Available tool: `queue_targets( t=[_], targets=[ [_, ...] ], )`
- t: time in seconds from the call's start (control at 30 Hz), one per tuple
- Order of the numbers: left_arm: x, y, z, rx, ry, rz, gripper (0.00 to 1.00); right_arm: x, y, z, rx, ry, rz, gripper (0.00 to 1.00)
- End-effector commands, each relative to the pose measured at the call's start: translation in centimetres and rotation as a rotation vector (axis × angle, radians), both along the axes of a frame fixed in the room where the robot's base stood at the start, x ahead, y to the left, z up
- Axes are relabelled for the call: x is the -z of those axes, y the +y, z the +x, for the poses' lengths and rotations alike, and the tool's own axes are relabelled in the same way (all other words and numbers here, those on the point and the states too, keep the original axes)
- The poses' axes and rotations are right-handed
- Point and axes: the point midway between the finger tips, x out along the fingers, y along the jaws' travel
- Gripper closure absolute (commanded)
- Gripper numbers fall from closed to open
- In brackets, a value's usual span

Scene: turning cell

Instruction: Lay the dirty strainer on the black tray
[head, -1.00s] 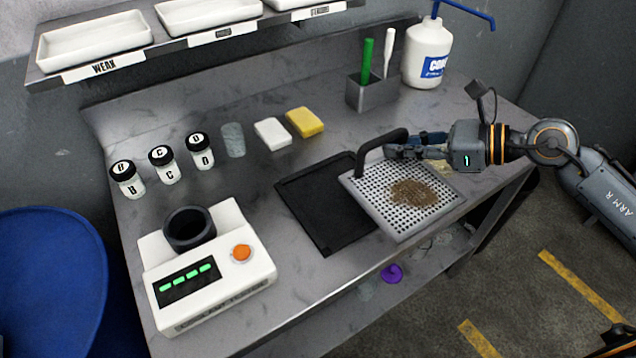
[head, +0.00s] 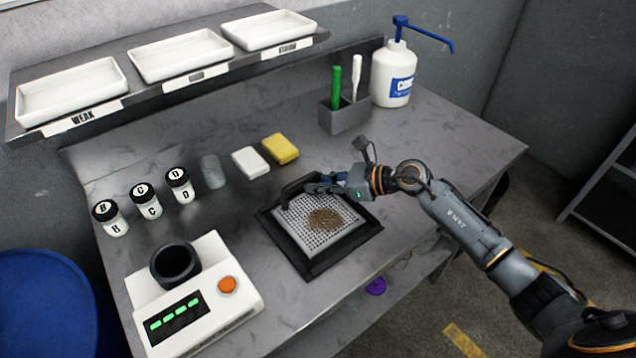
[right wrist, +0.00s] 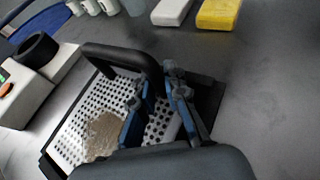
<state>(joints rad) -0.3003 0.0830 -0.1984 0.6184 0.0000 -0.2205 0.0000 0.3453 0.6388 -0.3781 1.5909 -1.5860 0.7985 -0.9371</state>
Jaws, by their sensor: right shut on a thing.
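The dirty strainer (head: 350,232) is a square, pale perforated plate with a brown patch of dirt and a black arched handle. It lies level within the outline of the black tray (head: 312,272), whose dark rim shows around it. I cannot tell whether it touches the tray floor or hovers just above. My right gripper (head: 318,184) is shut on the handle at the strainer's back edge. In the right wrist view, the blue-padded fingers (right wrist: 160,108) are at the handle, with the strainer (right wrist: 75,128) below. My left gripper is not in view.
A white machine (head: 240,310) with a black cup and orange button stands front left. Lidded jars (head: 145,203), a clear cup (head: 213,172), a white block (head: 250,163) and a yellow sponge (head: 281,149) line the back. A pump bottle (head: 392,80) stands behind. The bench right of the tray is clear.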

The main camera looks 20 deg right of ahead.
Motion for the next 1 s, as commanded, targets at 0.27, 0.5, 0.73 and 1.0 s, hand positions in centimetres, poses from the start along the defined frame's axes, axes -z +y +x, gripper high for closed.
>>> queue_targets(
  t=[0.27,0.5,0.73,1.0],
  targets=[
    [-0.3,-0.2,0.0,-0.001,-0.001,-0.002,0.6,0.8,0.0,0.1,0.001,-0.005,0.002,1.0],
    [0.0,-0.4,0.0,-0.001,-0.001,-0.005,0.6,1.2,-0.1,0.0,0.001,-0.003,0.0,0.82],
    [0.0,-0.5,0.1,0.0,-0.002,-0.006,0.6,1.1,-0.1,0.0,0.001,-0.002,0.001,0.65],
    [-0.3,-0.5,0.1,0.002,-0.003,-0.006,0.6,0.8,-0.4,-0.2,0.002,-0.002,0.0,0.65]
  ],
)
